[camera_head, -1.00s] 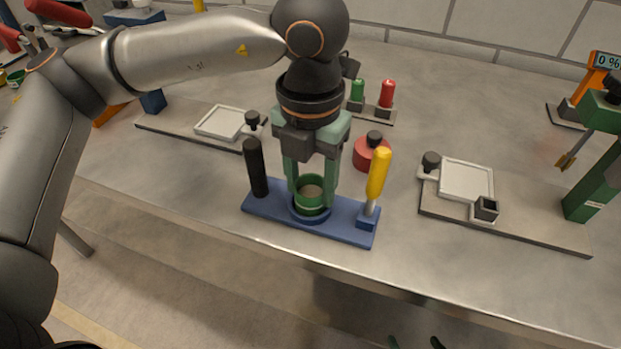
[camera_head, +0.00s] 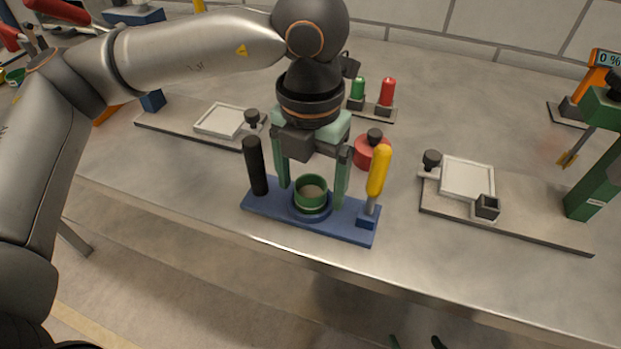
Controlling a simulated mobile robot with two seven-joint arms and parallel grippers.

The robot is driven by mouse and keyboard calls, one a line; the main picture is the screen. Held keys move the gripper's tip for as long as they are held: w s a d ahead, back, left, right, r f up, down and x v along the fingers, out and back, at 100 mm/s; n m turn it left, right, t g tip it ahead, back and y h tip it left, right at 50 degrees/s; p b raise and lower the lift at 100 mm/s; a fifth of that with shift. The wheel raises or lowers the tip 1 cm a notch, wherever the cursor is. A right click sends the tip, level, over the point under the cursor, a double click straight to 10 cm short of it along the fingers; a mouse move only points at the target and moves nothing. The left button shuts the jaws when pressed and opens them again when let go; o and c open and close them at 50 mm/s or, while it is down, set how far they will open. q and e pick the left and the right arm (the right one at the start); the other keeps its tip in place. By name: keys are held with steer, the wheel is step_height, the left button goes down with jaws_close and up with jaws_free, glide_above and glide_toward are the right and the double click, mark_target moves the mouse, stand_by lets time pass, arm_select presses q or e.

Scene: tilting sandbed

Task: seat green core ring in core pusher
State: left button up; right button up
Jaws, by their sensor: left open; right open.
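The green core ring (camera_head: 311,193) stands upright at the round blue seat of the core pusher (camera_head: 262,209). The pusher has a blue base, a black post at its left and a yellow-handled lever (camera_head: 378,172) at its right. The ring's inside looks pale brown. I cannot tell how deep the ring sits. My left gripper (camera_head: 312,190) is open above the pusher, with one green finger on each side of the ring and gaps between. Two fingertips of my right gripper (camera_head: 416,342) show at the bottom edge, apart and empty, away from the table.
A red round pot with a black knob (camera_head: 371,152) stands just behind the pusher. Green (camera_head: 357,90) and red (camera_head: 388,93) pegs stand further back. Plates with pale trays lie left (camera_head: 220,121) and right (camera_head: 467,180). A green stand (camera_head: 595,185) is at far right.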

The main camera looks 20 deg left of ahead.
arm_select(q)
step_height(320, 180, up, 13)
steer(key=p, duration=0.1)
steer(key=shift+f, duration=0.2)
stand_by(0.5)
